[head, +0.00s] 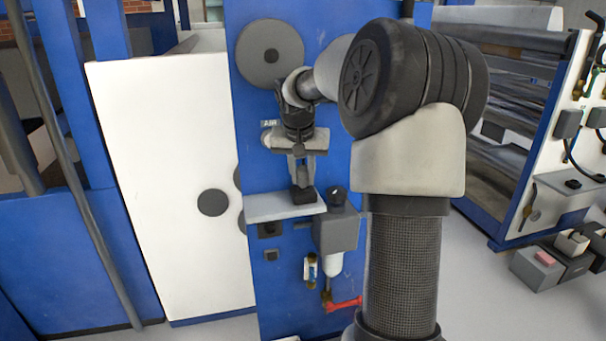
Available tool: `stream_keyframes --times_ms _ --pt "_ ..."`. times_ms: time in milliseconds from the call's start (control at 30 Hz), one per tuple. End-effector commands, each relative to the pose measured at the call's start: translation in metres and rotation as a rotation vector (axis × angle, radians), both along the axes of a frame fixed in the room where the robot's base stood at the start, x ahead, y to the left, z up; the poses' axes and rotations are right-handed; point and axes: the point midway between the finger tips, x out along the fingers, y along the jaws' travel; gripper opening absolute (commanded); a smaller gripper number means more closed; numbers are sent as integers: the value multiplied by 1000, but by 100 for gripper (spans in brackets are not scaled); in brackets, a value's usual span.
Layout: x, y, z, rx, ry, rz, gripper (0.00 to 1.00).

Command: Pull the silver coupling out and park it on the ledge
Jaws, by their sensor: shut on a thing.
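My gripper (302,181) points down in front of the blue panel, its fingertips just over the pale grey ledge (268,207). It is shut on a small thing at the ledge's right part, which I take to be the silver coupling. The fingers hide most of it, so its shape and silver finish cannot be made out. A dark piece shows at the fingertips, low against the ledge. I cannot tell whether the held thing touches the ledge.
A grey box with a black knob (337,222) stands close to the ledge's right end. A red handle (343,303) sits below it. A grey disc (270,54) is above on the panel. A white panel (165,180) stands to the left.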

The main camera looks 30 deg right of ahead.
Motion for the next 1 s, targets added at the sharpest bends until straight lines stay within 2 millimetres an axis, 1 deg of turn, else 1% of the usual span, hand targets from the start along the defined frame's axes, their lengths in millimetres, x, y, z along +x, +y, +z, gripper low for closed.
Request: stream_keyframes --times_ms 67,100,167,200,467,567,633,767,1000 --pt "0 0 -2 -1 -1 0 0" --pt "0 0 -1 -1 -1 0 29" --pt "0 0 -1 -1 -1 0 39" --pt "0 0 -1 -1 -1 0 46" --pt "0 0 -1 0 0 0 46" --pt "-1 1 3 -1 -1 0 46" --pt "-3 2 10 -2 -3 -1 46" --pt "-10 8 34 -4 -4 -1 46" --pt "-28 23 89 -3 -4 0 46"
